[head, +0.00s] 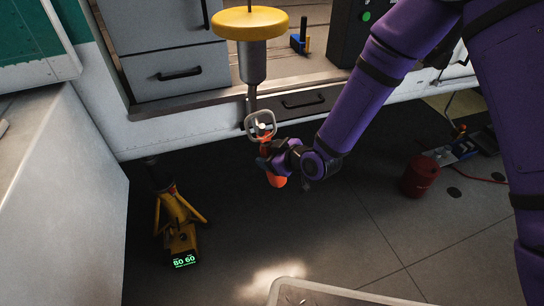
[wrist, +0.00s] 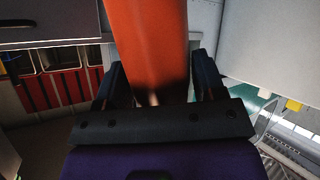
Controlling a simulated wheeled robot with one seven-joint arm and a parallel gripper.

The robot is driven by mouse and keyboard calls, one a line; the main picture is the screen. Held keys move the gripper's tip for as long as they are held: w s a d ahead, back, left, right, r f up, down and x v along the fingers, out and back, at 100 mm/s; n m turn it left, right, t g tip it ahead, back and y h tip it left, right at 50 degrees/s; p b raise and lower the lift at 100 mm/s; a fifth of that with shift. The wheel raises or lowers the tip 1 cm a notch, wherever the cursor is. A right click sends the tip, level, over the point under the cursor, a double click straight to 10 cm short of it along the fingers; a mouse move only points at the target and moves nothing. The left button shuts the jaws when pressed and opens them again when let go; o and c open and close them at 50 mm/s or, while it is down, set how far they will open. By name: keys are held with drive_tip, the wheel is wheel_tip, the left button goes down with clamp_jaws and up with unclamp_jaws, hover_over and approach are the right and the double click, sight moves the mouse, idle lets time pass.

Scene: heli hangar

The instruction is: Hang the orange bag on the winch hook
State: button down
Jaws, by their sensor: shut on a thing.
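The orange bag (head: 277,180) is in my gripper (head: 268,163) near the middle of the head view, mostly hidden behind the gripper and wrist. In the wrist view the bag (wrist: 152,45) fills the space between the two dark fingers of my gripper (wrist: 155,85), which are shut on it. The winch hook (head: 261,125), a grey ring-like frame, hangs below a grey cylinder with a yellow disc. An orange-red part of the bag shows at the hook's lower edge. I cannot tell whether it touches the hook or passes through it.
Grey drawers (head: 170,70) and a workbench edge stand behind the hook. A yellow stand with a green display (head: 184,262) is on the floor at left. A red canister (head: 420,177) stands at right. A pale panel edge (head: 340,295) is at the bottom. Floor between is clear.

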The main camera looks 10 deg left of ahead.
drive_tip(key=shift+w+a+f, duration=0.1)
drive_tip(key=shift+w+f, duration=0.05)
drive_tip(key=shift+f, duration=0.4)
drive_tip(key=shift+w+a+f, duration=0.15)
drive_tip(key=shift+w+f, duration=0.05)
drive_tip(key=shift+f, duration=0.4)
drive_tip(key=shift+w+a+f, duration=0.1)
drive_tip(key=shift+w+f, duration=0.05)
drive_tip(key=shift+f, duration=0.5)
